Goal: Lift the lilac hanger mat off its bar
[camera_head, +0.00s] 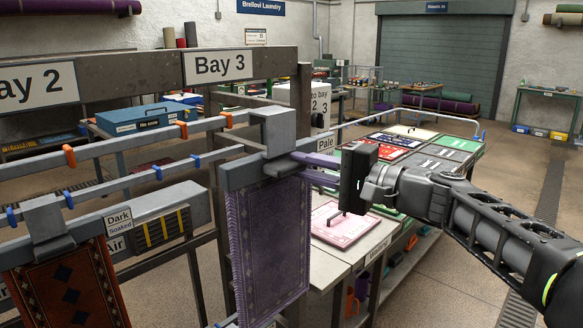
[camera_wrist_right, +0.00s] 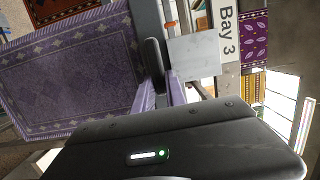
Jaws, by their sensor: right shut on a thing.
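The lilac hanger mat (camera_head: 268,240) hangs upright under Bay 3 from a grey clamp bar (camera_head: 246,172). A grey hook block (camera_head: 278,130) sits above it at the end of the rail (camera_head: 215,118). My left gripper is not in view.
An orange-red mat (camera_head: 70,285) hangs at the lower left, near a "Dark Soaked" sign (camera_head: 118,220). A table (camera_head: 325,250) with a pink mat (camera_head: 350,222) stands right behind the lilac mat. The Bay 3 post and beam stand close behind. Open floor lies at the right.

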